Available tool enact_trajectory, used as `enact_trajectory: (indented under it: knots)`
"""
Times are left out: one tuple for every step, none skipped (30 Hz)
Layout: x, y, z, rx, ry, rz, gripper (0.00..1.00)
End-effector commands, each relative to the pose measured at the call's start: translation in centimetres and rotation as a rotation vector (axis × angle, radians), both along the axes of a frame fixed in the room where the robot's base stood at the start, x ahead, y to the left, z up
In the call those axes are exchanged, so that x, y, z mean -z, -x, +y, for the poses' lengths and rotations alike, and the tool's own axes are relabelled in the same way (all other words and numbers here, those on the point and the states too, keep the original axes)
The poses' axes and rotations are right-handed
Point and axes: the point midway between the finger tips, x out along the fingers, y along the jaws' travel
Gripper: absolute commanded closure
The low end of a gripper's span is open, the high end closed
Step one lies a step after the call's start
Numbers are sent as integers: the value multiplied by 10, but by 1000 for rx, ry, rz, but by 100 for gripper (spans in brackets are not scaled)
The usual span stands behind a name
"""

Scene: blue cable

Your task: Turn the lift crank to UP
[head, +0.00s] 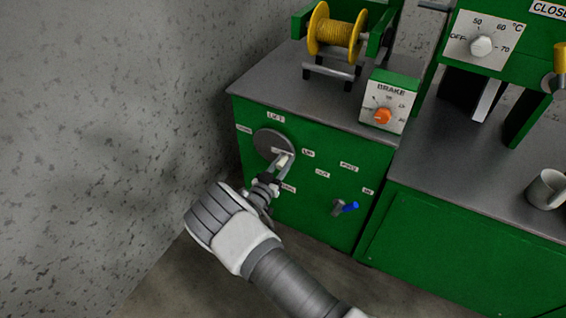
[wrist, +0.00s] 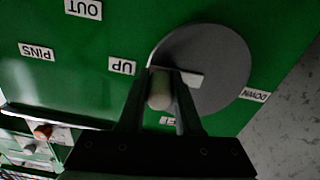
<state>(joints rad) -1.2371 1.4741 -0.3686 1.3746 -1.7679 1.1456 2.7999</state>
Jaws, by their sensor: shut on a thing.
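The lift crank has a round grey disc (head: 270,141) on the green cabinet front. It also fills the upper right of the wrist view (wrist: 222,65). A pale bar (wrist: 190,78) crosses the disc toward the UP side, with a light rounded handle (wrist: 160,88) at its end. My gripper (head: 283,163) is shut on this handle, one finger on each side. The UP label (head: 308,153) is just right of the disc, and the DOWN label (head: 244,128) is at its left. In the wrist view they appear upside down. My fingers partly hide the handle.
A smaller crank with a blue handle (head: 350,207) sits lower right on the same panel. A brake box (head: 390,100) with an orange knob and a yellow spool (head: 335,32) stand on the cabinet top. A speckled wall (head: 110,120) bounds the left.

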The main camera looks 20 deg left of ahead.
Motion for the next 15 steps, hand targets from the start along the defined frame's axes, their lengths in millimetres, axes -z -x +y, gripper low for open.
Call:
enact_trajectory:
  knots:
    - [4, 0, -3, 3, 3, 8, 100]
    - [4, 0, -3, 3, 3, 8, 100]
    - [4, 0, -3, 3, 3, 8, 100]
    - [4, 0, -3, 3, 4, 9, 100]
    - [4, 0, -3, 3, 4, 9, 100]
    - [4, 0, -3, 3, 4, 9, 100]
    - [4, 0, -3, 3, 4, 9, 100]
    - [4, 0, -3, 3, 4, 9, 63]
    - [4, 0, -2, 2, 4, 8, 56]
    - [4, 0, -2, 2, 4, 8, 51]
    - [4, 0, -2, 2, 4, 7, 45]
    - [3, 0, -2, 2, 4, 6, 38]
    - [3, 0, -1, 2, 4, 6, 37]
    - [2, 0, -1, 1, 4, 5, 37]
    - [2, 0, -1, 1, 3, 5, 37]
